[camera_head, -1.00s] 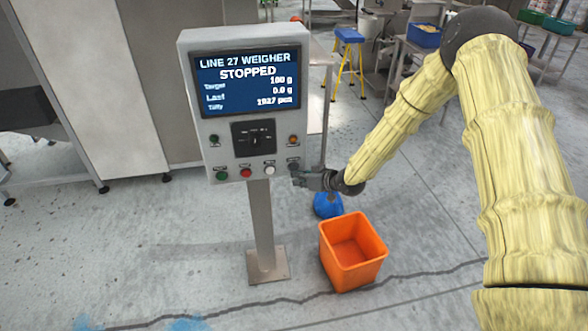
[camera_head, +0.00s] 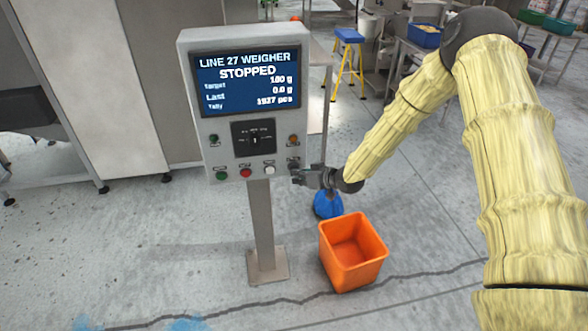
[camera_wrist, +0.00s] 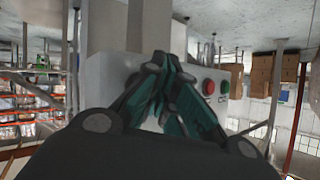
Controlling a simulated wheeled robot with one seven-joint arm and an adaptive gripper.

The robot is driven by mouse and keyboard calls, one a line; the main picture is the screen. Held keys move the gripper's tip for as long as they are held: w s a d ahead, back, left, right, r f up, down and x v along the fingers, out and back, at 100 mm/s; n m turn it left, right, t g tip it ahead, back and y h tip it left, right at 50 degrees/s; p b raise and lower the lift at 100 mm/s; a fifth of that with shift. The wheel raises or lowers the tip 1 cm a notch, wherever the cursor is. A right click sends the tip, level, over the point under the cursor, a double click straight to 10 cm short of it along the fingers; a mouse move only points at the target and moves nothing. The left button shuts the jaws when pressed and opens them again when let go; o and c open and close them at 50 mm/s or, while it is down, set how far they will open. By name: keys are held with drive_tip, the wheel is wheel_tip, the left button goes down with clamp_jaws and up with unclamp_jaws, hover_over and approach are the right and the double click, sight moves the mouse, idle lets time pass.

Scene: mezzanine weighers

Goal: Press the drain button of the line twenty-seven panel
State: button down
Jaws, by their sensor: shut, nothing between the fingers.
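The line 27 weigher panel (camera_head: 221,132) is a grey box on a post, and its screen (camera_head: 247,80) reads STOPPED. Its bottom row shows a green button (camera_head: 222,176), a red button (camera_head: 246,173) and a white button (camera_head: 269,170). The row's rightmost control, at the lower right corner, is largely hidden by my gripper. My shut, empty gripper (camera_head: 295,175) has its tips at that corner; I cannot tell whether they touch. In the wrist view the fingers (camera_wrist: 162,78) are together in front of the panel face, with the red button (camera_wrist: 208,87) to their right. The button labels are too small to read.
An orange bin (camera_head: 350,255) stands on the floor below my gripper, with a blue object (camera_head: 327,204) behind it. A blue stool (camera_head: 349,36) and work tables stand at the back. The floor left of the panel post (camera_head: 263,225) is open.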

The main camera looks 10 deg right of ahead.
drive_tip(key=shift+w, duration=0.45)
idle(0.7)
drive_tip(key=shift+s, duration=0.9)
drive_tip(key=shift+s, duration=2.5)
